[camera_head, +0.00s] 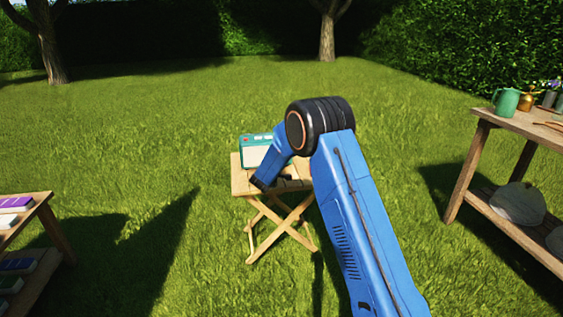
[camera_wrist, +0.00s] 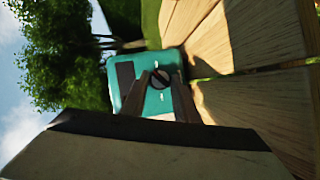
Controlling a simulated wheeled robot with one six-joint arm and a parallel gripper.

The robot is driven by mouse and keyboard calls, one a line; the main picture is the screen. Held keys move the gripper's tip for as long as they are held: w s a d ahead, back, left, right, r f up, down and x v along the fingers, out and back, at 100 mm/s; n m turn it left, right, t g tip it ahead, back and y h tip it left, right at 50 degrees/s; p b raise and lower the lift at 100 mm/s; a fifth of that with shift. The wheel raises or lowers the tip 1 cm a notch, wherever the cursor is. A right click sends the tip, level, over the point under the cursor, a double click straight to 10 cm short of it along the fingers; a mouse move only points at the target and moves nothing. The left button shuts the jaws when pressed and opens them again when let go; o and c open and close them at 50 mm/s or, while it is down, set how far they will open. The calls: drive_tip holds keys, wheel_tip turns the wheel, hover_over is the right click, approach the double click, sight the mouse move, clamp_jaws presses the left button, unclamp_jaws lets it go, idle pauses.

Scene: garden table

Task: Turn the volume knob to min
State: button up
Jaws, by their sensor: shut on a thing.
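A teal radio (camera_head: 256,139) with a pale front panel stands on a small folding wooden table (camera_head: 240,186). In the wrist view the teal radio (camera_wrist: 152,67) appears turned on its side, with a dark panel and a round dark volume knob (camera_wrist: 161,78) that has a lighter bar across it. My gripper (camera_wrist: 161,86) has its two fingers on either side of the knob, shut on it. In the head view my blue arm covers part of the radio and table, and the knob and fingertips cannot be made out there.
The wooden slats (camera_wrist: 245,50) of the tabletop fill the right of the wrist view. A shelf table (camera_head: 530,125) with a green jug (camera_head: 507,101) stands at the right. A low shelf (camera_head: 40,205) with books is at the left. Open grass lies around the folding table.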

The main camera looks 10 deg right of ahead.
drive_tip(key=shift+a+f+n, duration=0.15)
drive_tip(key=shift+a+n, duration=0.05)
drive_tip(key=shift+n, duration=0.5)
drive_tip(key=shift+t+h, duration=0.3)
drive_tip(key=o, duration=1)
drive_tip(key=shift+o, duration=0.2)
drive_tip(key=shift+s, duration=0.1)
drive_tip(key=v, duration=1.7)
drive_tip(key=shift+a, duration=0.1)
